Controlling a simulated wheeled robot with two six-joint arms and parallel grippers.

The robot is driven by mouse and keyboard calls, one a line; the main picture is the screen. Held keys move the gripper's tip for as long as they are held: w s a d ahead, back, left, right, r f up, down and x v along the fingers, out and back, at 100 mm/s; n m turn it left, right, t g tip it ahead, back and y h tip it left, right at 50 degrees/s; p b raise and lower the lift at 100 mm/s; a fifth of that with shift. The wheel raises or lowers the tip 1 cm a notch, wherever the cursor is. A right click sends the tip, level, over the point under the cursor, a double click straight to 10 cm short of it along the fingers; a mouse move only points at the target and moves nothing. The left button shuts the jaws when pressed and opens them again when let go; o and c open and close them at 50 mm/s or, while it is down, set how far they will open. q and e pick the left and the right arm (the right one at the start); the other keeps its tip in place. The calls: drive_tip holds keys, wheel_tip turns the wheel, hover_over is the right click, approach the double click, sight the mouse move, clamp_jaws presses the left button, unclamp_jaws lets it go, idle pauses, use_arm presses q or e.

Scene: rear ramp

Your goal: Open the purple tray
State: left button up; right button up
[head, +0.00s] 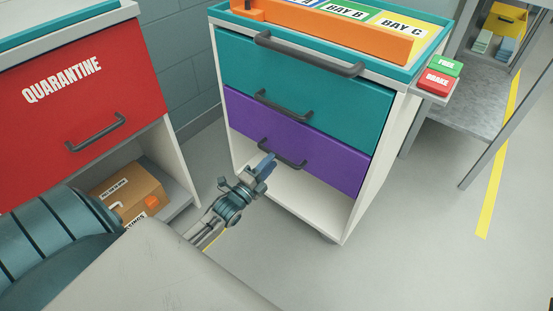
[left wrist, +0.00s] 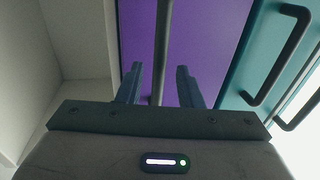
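My left gripper (head: 267,165) is at the left part of this handle. In the left wrist view, the two fingers (left wrist: 160,85) are apart, with the handle bar (left wrist: 163,45) in line with the gap between them and the purple front (left wrist: 205,35) behind. Clear space shows on both sides of the bar. My right gripper is not in view.
An open white shelf (head: 300,195) lies below the purple tray. A red quarantine cabinet (head: 60,90) with a cardboard box (head: 128,190) stands left. Grey floor (head: 400,230) is free at right.

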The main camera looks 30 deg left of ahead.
use_arm(q)
drive_tip(key=shift+b+x, duration=0.4)
drive_tip(key=shift+x, duration=1.6)
clamp_jaws()
